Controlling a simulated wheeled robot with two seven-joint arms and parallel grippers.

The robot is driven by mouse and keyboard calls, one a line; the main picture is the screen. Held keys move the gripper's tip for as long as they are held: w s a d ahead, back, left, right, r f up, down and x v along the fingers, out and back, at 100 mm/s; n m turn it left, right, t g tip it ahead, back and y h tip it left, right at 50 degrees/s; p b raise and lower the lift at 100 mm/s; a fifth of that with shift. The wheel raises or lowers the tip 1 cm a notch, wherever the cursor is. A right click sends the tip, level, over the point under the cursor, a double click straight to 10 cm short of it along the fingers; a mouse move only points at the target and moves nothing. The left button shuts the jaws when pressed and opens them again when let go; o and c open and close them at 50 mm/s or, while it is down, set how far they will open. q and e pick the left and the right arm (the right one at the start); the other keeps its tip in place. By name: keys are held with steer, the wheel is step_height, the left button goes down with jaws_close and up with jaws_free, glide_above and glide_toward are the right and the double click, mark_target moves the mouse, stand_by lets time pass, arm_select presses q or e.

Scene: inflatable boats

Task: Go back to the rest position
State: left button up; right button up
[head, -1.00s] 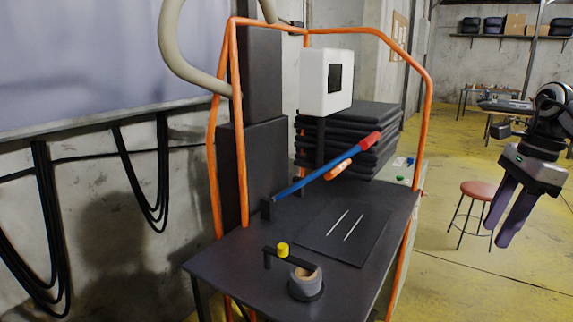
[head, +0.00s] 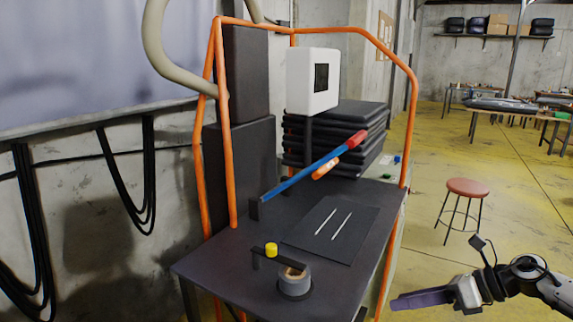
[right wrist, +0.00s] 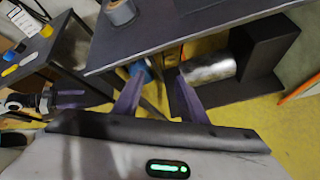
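My right gripper (head: 425,298) is low at the right of the head view, beside the dark workbench and apart from it. Its purple fingers point left and look edge-on there. In the right wrist view the two fingers (right wrist: 158,95) stand apart with nothing held between them. What looks like my left gripper (right wrist: 82,97), with purple fingers, shows at the left of the right wrist view; its opening is unclear. It does not show in the head view.
The workbench (head: 215,262) has an orange frame (head: 412,120), a blue lever with red grip (head: 310,172), a tape roll (head: 295,284) and a stack of black pads (head: 350,130). A red stool (head: 468,188) stands right of it. Yellow floor is clear around the stool.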

steer(key=s+a+f+m+t+h, duration=0.1)
steer(key=s+f+m+t, duration=0.65)
steer(key=m, duration=0.75)
steer(key=s+d+f+m+g+h, duration=0.2)
steer(key=s+d+f+m+h, duration=0.25)
steer(key=s+f+m, duration=0.45)
steer(key=s+d+f+m+g+h, duration=0.35)
steer(key=s+d+f+m, duration=0.35)
steer(key=s, duration=0.4)
steer(key=s+a+f+m+t+y, duration=0.1)
steer(key=a+m, duration=0.8)
steer(key=a, duration=1.2)
steer(key=shift+s+a, duration=0.4)
steer(key=shift+s, duration=0.3)
